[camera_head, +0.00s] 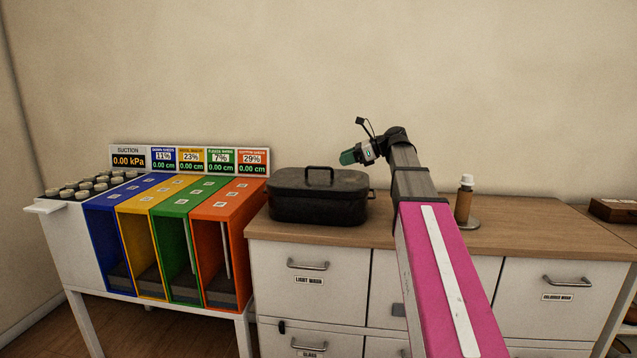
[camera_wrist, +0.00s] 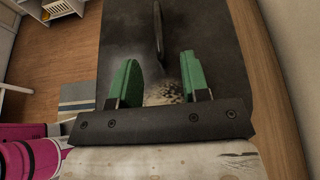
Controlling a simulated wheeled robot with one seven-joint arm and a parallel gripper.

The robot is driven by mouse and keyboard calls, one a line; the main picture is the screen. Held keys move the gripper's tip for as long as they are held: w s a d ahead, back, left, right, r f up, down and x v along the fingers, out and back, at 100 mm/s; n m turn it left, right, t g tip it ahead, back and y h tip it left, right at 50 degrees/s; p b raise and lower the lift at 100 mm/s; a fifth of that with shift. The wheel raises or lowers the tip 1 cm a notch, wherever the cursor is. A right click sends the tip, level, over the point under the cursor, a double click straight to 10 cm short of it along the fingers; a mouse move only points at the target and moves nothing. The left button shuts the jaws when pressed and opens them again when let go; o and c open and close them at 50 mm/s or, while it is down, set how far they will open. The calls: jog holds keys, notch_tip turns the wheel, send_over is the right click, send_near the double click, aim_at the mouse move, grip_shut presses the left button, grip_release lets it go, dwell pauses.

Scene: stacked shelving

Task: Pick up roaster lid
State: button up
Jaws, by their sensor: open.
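A black roaster (camera_head: 318,208) stands on the wooden counter with its dark lid (camera_head: 345,183) on top. The lid has a raised loop handle (camera_head: 320,169), seen nearly end-on as a thin dark bar (camera_wrist: 158,30) in the wrist view. My gripper (camera_head: 346,158) has green fingers and is just above and to the right of the handle in the head view. In the wrist view my gripper (camera_wrist: 158,72) is open and empty over the lid (camera_wrist: 210,40). The handle lines up with the gap between the fingers, ahead of them.
Blue, yellow, green and orange bins (camera_head: 228,208) stand left of the roaster, with a readout panel (camera_head: 188,159) behind. A small bottle (camera_head: 464,200) stands to the right on the counter (camera_head: 540,232). The wall is close behind. Counter space between roaster and bottle is clear.

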aim_at(319, 177)
jog(key=x, duration=0.9)
jog(key=shift+s+a, duration=0.15)
jog(key=shift+a, duration=0.05)
grip_shut()
dwell(1.2)
